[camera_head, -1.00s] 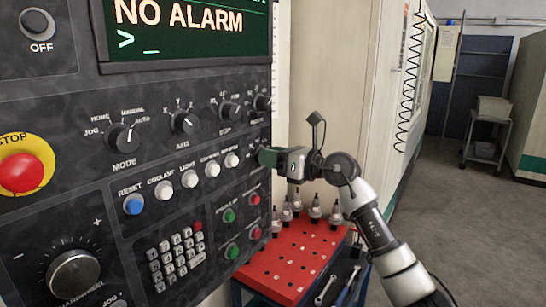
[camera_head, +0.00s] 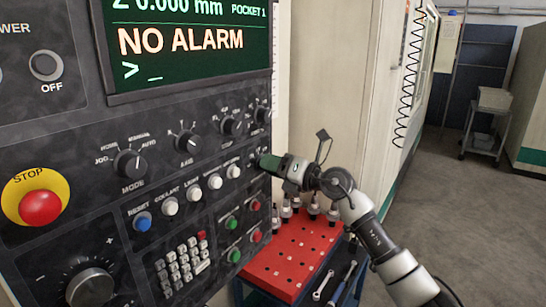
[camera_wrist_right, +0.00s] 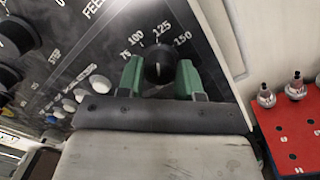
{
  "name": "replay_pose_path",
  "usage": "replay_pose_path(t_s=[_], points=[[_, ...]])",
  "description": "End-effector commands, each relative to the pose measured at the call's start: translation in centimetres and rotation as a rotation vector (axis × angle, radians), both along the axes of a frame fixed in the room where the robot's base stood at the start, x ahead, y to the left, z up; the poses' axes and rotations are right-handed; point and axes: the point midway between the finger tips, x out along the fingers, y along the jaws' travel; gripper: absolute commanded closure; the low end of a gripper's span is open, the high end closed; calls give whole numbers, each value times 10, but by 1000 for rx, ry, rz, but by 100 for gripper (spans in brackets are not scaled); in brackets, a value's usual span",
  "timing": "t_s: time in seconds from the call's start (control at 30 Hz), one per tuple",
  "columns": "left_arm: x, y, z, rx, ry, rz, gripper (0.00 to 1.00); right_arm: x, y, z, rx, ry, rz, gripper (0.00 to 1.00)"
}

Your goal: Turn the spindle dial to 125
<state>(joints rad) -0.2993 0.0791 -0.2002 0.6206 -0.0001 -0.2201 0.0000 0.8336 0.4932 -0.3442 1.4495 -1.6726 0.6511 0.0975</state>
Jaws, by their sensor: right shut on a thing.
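The spindle dial (camera_wrist_right: 157,60) is a round black knob on the dark control panel. In the right wrist view the printed numbers 75, 100, 125 and 150 lie in an arc around its far side. A short pale mark shows on the knob, but I cannot tell for sure which number it is set to. My right gripper (camera_wrist_right: 159,77) is shut on the dial, a green finger on each side. In the head view my right gripper (camera_head: 262,160) is at the panel's right edge and largely hides the dial. My left gripper is not in view.
Other black knobs, such as MODE (camera_head: 130,164), and a row of push buttons (camera_head: 192,189) lie left of the gripper. A red STOP button (camera_head: 41,207) is further left. A red tray (camera_head: 292,250) with tool holders stands below my right arm.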

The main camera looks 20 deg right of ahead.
Motion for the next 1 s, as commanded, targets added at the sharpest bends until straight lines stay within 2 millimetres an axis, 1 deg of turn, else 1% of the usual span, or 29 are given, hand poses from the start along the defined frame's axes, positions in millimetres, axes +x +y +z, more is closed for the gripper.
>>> replay_pose_path(t_s=[0.03,0.23,0.77,0.8,0.93,1.0], points=[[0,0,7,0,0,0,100,0,0,3,17,15,-1,88],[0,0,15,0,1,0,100,0,-1,2,70,55,-1,88],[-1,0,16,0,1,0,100,0,-1,0,91,69,-2,88],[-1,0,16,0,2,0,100,0,-1,0,90,68,-2,60],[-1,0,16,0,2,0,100,0,-1,0,90,69,-1,40],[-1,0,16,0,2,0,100,0,0,0,90,69,-1,39]])
